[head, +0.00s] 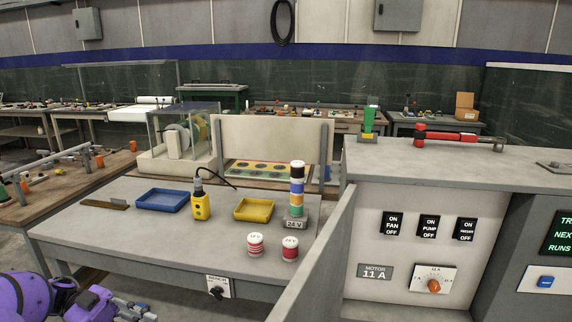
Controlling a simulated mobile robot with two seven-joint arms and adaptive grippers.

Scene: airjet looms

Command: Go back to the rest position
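My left arm is purple and comes in at the bottom left corner. Its grey gripper (138,310) is low in front of the grey table (120,236), below the table's near edge and apart from the things on it. The fingers are small and partly cut off by the bottom of the picture, so I cannot tell whether they are open or shut. I see nothing clearly held in it. My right gripper is not in view.
On the table are a blue tray (162,201), a yellow tray (253,210), a yellow handheld device (201,207), a stacked signal light (297,188) and two red-and-white spools (255,245). A grey control cabinet (400,245) with switches stands at the right.

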